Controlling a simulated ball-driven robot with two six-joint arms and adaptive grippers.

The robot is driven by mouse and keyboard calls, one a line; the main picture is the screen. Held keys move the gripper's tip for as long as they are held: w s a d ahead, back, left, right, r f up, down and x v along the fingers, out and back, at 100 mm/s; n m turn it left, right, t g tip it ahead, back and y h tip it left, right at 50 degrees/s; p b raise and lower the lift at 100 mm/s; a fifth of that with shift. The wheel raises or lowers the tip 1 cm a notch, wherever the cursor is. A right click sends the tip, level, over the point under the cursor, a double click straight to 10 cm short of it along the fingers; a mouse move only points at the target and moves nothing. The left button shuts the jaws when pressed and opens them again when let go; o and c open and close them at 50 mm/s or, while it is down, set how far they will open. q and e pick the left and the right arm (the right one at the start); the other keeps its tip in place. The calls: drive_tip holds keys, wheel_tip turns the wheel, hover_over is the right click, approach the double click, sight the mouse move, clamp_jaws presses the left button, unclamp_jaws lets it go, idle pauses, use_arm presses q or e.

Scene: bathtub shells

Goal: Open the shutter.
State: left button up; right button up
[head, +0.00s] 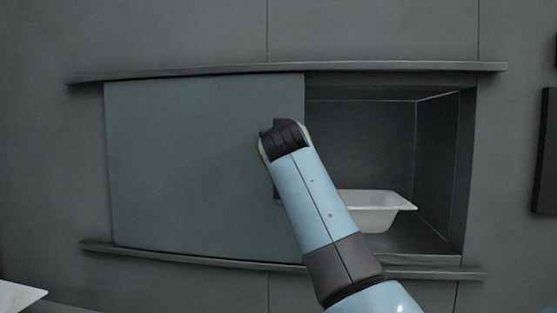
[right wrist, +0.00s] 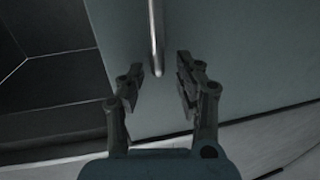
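The shutter (head: 190,165) is a flat grey-green sliding panel between two horizontal rails. It covers the left and middle of a wall recess (head: 365,145), whose right part is uncovered. My right arm reaches up in front of the shutter's right edge, and its gripper is hidden behind the wrist in the head view. In the right wrist view, my right gripper (right wrist: 161,80) is open, its two fingers apart in front of the shutter (right wrist: 245,50). A thin vertical metal handle (right wrist: 156,35) runs down to between the fingertips; neither finger clearly touches it. My left gripper is not in view.
A white bathtub shell (head: 376,211) stands in the recess, partly hidden by my right arm. The upper rail (head: 400,68) and lower rail (head: 200,259) stick out from the wall. A dark panel (head: 548,150) is at the far right. A white edge (head: 18,296) shows at lower left.

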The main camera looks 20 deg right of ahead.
wheel_tip(320, 180, up, 5)
drive_tip(key=shift+f, duration=0.1)
idle(0.6)
